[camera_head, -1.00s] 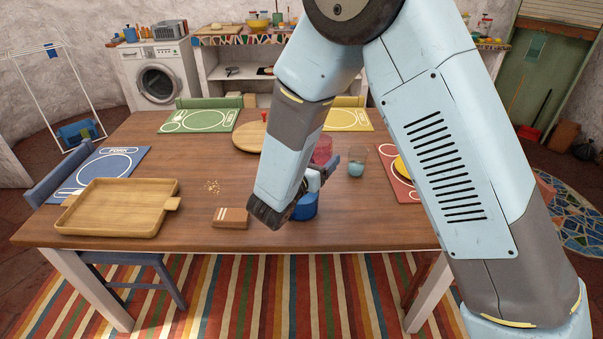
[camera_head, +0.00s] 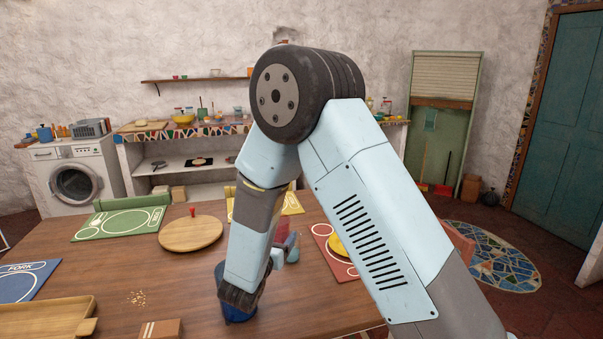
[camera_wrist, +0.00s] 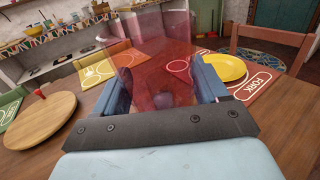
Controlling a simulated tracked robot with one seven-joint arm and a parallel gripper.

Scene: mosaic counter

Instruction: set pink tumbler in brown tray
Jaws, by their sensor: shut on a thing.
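The pink tumbler (camera_wrist: 152,55) is see-through and stands between my two blue fingers in the wrist view. My gripper (camera_wrist: 162,88) is shut on it. In the head view only a bit of the tumbler (camera_head: 282,231) shows past my forearm, with part of my gripper (camera_head: 280,253) beside it. The brown tray (camera_head: 88,327) is a shallow wooden tray at the lower left of the head view, cut off by the picture edge. The tumbler is well to the right of it.
A blue cup (camera_head: 237,314) stands partly behind my wrist. A round wooden board (camera_head: 191,234) with a red knob, a green mat (camera_head: 120,222) and a yellow plate (camera_wrist: 226,67) are farther back.

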